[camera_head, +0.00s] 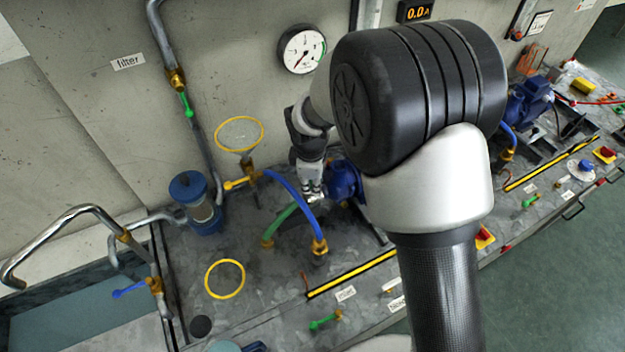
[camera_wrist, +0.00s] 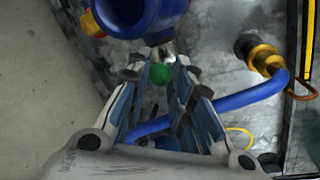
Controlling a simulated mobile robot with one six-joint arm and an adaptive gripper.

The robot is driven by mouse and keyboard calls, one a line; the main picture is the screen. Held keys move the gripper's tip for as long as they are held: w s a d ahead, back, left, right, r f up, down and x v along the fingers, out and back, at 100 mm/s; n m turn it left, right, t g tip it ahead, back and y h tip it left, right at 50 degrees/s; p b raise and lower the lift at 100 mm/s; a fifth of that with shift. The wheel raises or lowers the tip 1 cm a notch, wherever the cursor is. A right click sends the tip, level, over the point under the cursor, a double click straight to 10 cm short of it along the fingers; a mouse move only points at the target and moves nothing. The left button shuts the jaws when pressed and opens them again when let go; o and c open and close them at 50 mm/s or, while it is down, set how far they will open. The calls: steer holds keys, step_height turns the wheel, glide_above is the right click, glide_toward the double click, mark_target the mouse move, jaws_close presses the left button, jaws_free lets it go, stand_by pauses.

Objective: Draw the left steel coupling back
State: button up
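My gripper (camera_head: 312,190) points down behind the blue hose, beside a dark blue pump body. In the wrist view my gripper's two fingers (camera_wrist: 160,70) stand apart, with a small steel coupling (camera_wrist: 167,50) at their tips, close to the blue pump body (camera_wrist: 140,14). A round green piece (camera_wrist: 160,74) shows between the fingers. The fingers and the narrow view hide whether the pads touch the steel. In the head view a green hose (camera_head: 283,222) runs up from the bench to the area under my gripper; the coupling there is too small to make out clearly.
A blue hose (camera_head: 287,190) arches in front of my gripper from a yellow valve (camera_head: 243,180) to a brass fitting (camera_head: 319,246). A blue filter (camera_head: 195,200) stands to the left. The bench front, with a yellow-black strip (camera_head: 352,274), has some free room.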

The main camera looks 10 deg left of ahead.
jaws_close()
steer(key=s+a, duration=0.1)
steer(key=a, duration=0.1)
steer(key=s+a+p, duration=0.1)
steer(key=s+a, duration=0.1)
steer(key=shift+a, duration=0.1)
steer(key=shift+s, duration=0.1)
steer(key=shift+o, duration=1.6)
jaws_free()
steer(key=shift+o, duration=0.8)
steer(key=shift+s+a, duration=0.1)
steer(key=shift+a, duration=0.05)
